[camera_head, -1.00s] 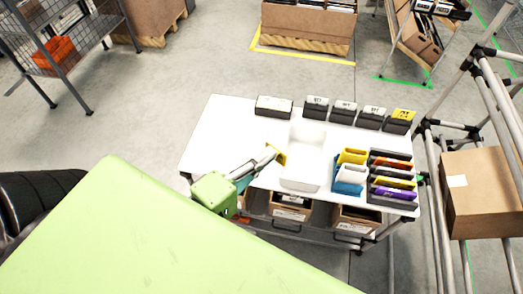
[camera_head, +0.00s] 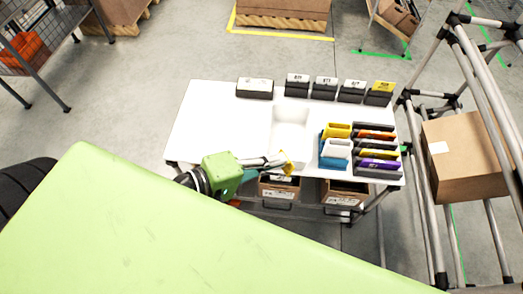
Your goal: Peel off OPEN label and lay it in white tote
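My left gripper (camera_head: 282,162) reaches in over the near edge of the white table. Its fingers appear shut on a small yellow label (camera_head: 287,166). Any print on this label is too small to read. The white tote (camera_head: 291,117) is an open, narrow bin in the middle of the table. The fingertips and label overlap the tote's near end in the picture; their height above it cannot be told. My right gripper is out of view.
Several dark holders with cards (camera_head: 325,88) line the table's (camera_head: 215,115) far edge. Coloured folders (camera_head: 337,146) and a dark rack (camera_head: 374,153) stand right of the tote. Cartons (camera_head: 345,190) sit under the near edge. A tube frame with a brown box (camera_head: 465,158) stands at right.

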